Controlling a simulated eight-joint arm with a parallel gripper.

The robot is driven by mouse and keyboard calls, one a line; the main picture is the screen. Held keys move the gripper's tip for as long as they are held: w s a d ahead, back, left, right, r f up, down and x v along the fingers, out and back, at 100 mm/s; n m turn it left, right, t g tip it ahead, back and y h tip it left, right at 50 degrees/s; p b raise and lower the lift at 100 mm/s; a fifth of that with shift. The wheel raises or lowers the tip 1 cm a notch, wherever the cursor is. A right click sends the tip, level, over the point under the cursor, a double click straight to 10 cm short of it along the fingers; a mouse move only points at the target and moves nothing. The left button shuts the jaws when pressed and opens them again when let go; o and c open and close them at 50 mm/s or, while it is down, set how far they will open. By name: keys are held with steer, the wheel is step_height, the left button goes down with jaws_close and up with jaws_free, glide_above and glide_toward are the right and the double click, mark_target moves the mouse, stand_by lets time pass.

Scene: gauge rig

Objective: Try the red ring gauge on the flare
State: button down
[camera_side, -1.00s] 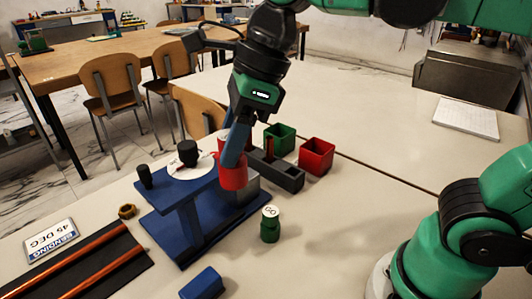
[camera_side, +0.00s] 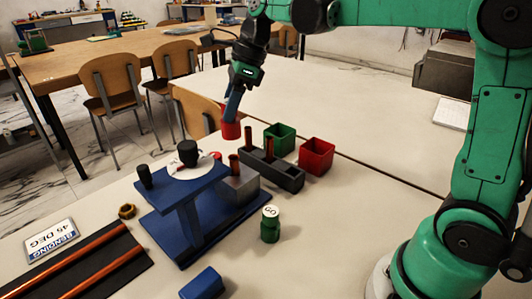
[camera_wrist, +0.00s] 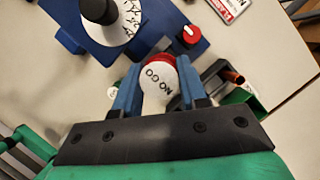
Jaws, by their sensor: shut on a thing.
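My gripper (camera_side: 233,118) is shut on the red ring gauge (camera_side: 231,130) and holds it in the air, behind and above the blue rig (camera_side: 192,208). In the wrist view the red gauge (camera_wrist: 157,62) sits between the two blue fingers, its white face lettered "NO GO", upside down. A copper tube (camera_side: 234,165), whose top end seems to be the flare, stands upright in the grey block (camera_side: 241,186) on the rig. The gauge is clear of this tube. The shape of the tube's end is too small to make out.
A green "GO" gauge (camera_side: 270,226) stands right of the rig. A dark rack (camera_side: 287,178) with copper tubes, a green bin (camera_side: 280,137) and a red bin (camera_side: 316,156) stand behind. The rig carries a white dial (camera_side: 187,169) with a black knob.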

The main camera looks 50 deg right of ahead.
mark_target(235, 119)
steer(key=shift+f, duration=0.2)
steer(key=shift+f, duration=2)
steer(key=shift+f, duration=0.3)
stand_by(0.9)
steer(key=shift+r, duration=0.15)
steer(key=shift+r, duration=2.85)
